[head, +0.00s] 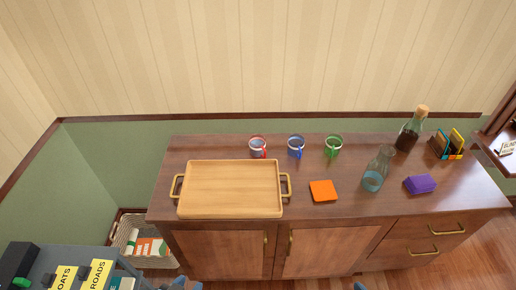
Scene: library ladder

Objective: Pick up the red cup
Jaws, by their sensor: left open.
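The red cup (257,147) stands upright at the back of the wooden cabinet top, behind the tray's right part. It is pale with a red rim and a red handle on its front right side. A blue cup (296,147) and a green cup (333,146) stand in a row to its right. My left gripper (186,284) shows only as a small part at the bottom edge, in front of the cabinet. It is open and far from the red cup. My right gripper cannot be made out.
A wooden tray (230,213) with brass handles stands empty on the cabinet (330,215). To its right are an orange square (323,190), a glass carafe (373,180), a purple block (420,184), a corked bottle (408,135) and a card holder (446,145). A basket (119,226) stands left.

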